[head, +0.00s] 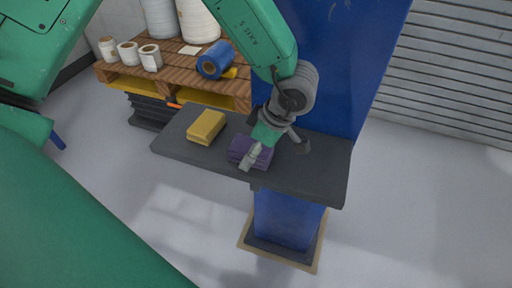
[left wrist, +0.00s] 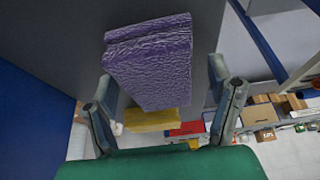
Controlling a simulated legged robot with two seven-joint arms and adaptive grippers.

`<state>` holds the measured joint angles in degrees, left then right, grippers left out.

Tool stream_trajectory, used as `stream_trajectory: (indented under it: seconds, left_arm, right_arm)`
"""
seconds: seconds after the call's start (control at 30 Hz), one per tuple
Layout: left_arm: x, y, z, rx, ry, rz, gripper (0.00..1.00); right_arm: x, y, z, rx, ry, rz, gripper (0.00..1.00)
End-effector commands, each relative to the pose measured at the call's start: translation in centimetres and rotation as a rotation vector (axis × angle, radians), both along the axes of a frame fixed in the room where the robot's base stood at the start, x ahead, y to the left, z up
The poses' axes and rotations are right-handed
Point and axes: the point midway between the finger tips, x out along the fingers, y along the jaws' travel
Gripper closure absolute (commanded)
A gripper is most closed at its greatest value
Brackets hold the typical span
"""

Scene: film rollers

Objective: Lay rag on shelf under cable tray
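The purple folded rag (head: 240,147) is at the dark grey shelf (head: 318,178), which is fixed to a blue column. My left gripper (head: 275,150) comes down over the shelf, with one finger in front of the rag. In the left wrist view the rag (left wrist: 150,62) lies between the spread fingers of the left gripper (left wrist: 165,95). It is close to the left finger, and a gap shows before the right finger. I cannot tell whether the rag touches the shelf. My right gripper is not in view. I cannot make out a cable tray.
A yellow folded cloth or block (head: 206,127) lies on the shelf left of the rag. A wooden pallet (head: 190,72) with film rolls and a blue roll (head: 215,60) stands behind. The blue column (head: 320,60) rises behind the shelf. The shelf's right end is bare.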

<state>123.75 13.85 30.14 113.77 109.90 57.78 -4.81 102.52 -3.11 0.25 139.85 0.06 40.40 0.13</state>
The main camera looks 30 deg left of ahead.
Motion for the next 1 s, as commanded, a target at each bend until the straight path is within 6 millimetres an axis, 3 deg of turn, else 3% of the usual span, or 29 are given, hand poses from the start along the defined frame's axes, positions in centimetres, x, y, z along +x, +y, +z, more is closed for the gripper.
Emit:
stream_trajectory:
  seconds: [0.13, 0.27, 0.7, 1.0]
  left_arm:
    - [0.1, 0.0, 0.3, -0.001, -0.001, 0.001, 0.25]
    - [0.3, -0.8, 1.9, 0.0, -0.004, 0.001, 0.25]
    - [1.0, -4.1, 9.8, 0.001, -0.002, 0.0, 0.25]
    - [1.1, -4.5, 11.2, 0.0, 0.0, 0.001, 0.25]
  right_arm:
    - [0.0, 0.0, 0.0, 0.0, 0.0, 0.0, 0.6]
    - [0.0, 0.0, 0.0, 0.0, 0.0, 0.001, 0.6]
    - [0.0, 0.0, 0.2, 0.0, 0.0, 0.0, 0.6]
    - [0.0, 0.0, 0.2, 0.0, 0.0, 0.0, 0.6]
